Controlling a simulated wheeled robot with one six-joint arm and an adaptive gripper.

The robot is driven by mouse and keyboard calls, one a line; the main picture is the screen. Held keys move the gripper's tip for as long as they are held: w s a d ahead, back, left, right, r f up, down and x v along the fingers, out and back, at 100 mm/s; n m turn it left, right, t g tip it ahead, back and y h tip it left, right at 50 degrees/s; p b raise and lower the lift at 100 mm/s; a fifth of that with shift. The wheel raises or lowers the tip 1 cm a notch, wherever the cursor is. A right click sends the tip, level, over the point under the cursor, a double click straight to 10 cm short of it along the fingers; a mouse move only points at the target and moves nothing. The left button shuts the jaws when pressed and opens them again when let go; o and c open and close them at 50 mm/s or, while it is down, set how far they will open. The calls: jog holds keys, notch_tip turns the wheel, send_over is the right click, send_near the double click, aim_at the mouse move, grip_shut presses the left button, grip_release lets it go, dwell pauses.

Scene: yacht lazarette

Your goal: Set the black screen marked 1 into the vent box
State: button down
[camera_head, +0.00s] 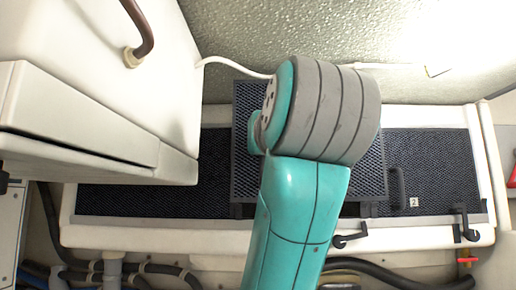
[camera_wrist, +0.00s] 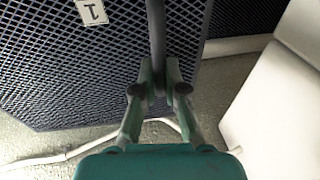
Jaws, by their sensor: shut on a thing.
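The black mesh screen (camera_head: 243,180) marked 1 is held over the middle of the vent box in the head view. Its label and mesh show in the wrist view (camera_wrist: 60,60). My gripper (camera_wrist: 160,88) is shut on the screen's dark bar-like handle (camera_wrist: 157,35). The vent box (camera_head: 95,235) is a long white frame along the wall. Its middle is mostly hidden by the held screen and my arm; a dark gap shows below the screen's lower edge. I cannot tell whether the screen touches the frame. My gripper is hidden in the head view.
A black screen marked 2 (camera_head: 435,170) with a handle (camera_head: 397,188) sits at the right of the box. Another dark mesh panel (camera_head: 130,203) sits at left. Black latches (camera_head: 350,237) line the front rim. A white cabinet (camera_head: 90,120) juts in at left; hoses run below.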

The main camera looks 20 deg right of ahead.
dwell(0.4)
jog(key=shift+w+d+m+h, duration=0.2)
jog(key=shift+w+m+h, duration=0.1)
jog(key=shift+h, duration=0.4)
jog(key=d+f+x, duration=0.1)
jog(key=f+x, duration=0.1)
jog(key=x, duration=1.2)
jog(key=shift+w+d, duration=0.2)
jog(key=shift+d, duration=0.2)
dwell(0.6)
jog(key=shift+r, duration=0.1)
